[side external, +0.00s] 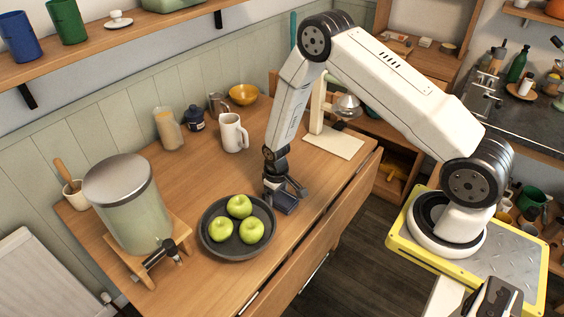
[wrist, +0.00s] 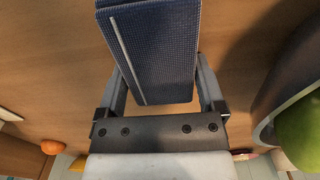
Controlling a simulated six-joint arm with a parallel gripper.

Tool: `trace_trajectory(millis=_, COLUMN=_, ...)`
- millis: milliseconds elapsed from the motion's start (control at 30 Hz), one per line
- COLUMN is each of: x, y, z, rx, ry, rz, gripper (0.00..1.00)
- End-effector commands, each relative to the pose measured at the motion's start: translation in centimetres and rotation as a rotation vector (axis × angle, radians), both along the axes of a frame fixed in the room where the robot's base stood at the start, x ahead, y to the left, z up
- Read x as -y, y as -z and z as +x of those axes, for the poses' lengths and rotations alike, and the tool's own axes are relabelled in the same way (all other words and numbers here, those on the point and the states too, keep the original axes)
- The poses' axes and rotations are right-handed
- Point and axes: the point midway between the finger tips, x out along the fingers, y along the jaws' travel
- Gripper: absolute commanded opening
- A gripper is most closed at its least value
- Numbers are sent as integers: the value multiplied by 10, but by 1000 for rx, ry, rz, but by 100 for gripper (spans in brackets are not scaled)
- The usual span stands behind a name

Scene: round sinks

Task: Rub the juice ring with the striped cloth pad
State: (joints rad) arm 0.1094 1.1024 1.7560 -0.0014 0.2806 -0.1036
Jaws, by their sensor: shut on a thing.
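The striped cloth pad (wrist: 165,45) is a dark blue woven block with a pale stripe along it. My gripper (wrist: 158,72) is shut on it, with one finger on each side. In the side view the pad (side external: 287,205) shows as a small dark blue block under my gripper (side external: 283,190), low over the wooden table, just right of the fruit bowl. I cannot tell whether the pad touches the tabletop. No juice ring can be made out in either view; the pad and gripper hide part of the table.
A dark bowl (side external: 208,248) of green apples stands close left of my gripper. A drink dispenser (side external: 135,215) on a wooden stand is farther left. A white mug (side external: 232,133), a jar and a yellow bowl (side external: 243,94) stand behind. The table's front edge is near on the right.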

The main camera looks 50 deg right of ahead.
Motion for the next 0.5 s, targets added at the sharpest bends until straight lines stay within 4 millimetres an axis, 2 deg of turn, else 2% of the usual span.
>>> trace_trajectory(millis=300, x=-20, y=2, z=-1, rx=-1, ry=0, rz=0, gripper=40)
trace_trajectory(millis=500, x=-27, y=4, z=-1, rx=-3, ry=0, rz=0, gripper=40)
